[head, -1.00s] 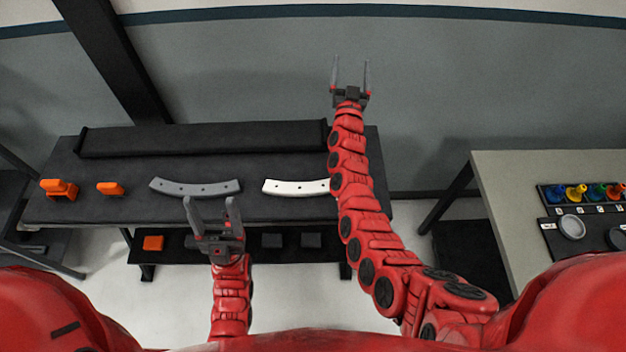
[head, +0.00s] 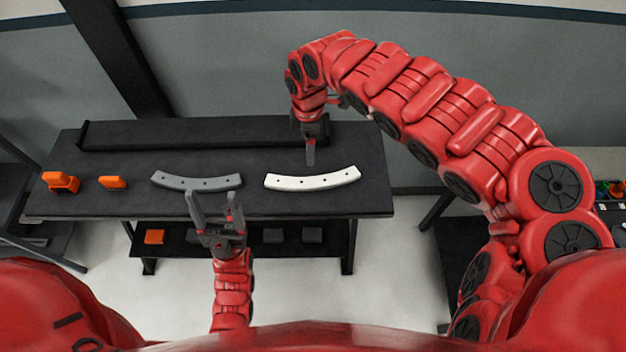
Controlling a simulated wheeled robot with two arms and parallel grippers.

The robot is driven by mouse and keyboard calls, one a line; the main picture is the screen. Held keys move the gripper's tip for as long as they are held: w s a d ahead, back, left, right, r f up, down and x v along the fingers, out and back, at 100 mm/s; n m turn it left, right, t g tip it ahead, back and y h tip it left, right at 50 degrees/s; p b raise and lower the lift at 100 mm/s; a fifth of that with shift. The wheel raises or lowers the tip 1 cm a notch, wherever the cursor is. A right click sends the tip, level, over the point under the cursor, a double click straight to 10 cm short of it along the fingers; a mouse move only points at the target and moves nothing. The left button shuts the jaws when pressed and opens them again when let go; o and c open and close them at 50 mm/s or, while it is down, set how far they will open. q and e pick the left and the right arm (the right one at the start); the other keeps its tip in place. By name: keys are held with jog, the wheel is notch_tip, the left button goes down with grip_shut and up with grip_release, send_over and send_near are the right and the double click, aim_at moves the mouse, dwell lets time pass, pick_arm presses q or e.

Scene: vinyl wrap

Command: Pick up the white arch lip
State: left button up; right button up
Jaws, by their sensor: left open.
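The white arch lip (head: 312,180), a curved white strip with several small dark holes, lies on the dark table (head: 370,200) right of its middle. My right gripper (head: 310,158) points down just above and behind the strip, apart from it as seen here. Its fingers overlap in this view, so their opening is hidden. My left gripper (head: 214,204) is open and empty, in front of the table's front edge, with its fingers pointing up toward the grey arch piece.
A similar grey arch piece (head: 196,182) lies left of the white one. Two orange tools (head: 62,182) (head: 113,182) sit at the table's left. A lower shelf holds an orange block (head: 155,237) and dark blocks.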

notch_tip(320, 180, down, 3)
jog(key=b, duration=0.3)
jog(key=p, duration=0.2)
send_over(313, 181)
jog(key=f, duration=0.5)
jog(key=a+f, duration=0.1)
jog(key=f, duration=0.2)
jog(key=shift+s+f, duration=0.1)
jog(key=shift+s, duration=0.05)
jog(key=shift+d+f, duration=0.1)
jog(key=shift+f, duration=0.45)
jog(key=shift+d+f+p, duration=0.15)
jog(key=shift+f+p, duration=0.45)
jog(key=shift+p, duration=0.05)
notch_tip(313, 181, down, 3)
jog(key=shift+d+f+p, duration=0.1)
jog(key=shift+d+p, duration=0.05)
jog(key=shift+p, duration=0.25)
jog(key=shift+d+f, duration=0.15)
jog(key=shift+f, duration=0.25)
grip_shut()
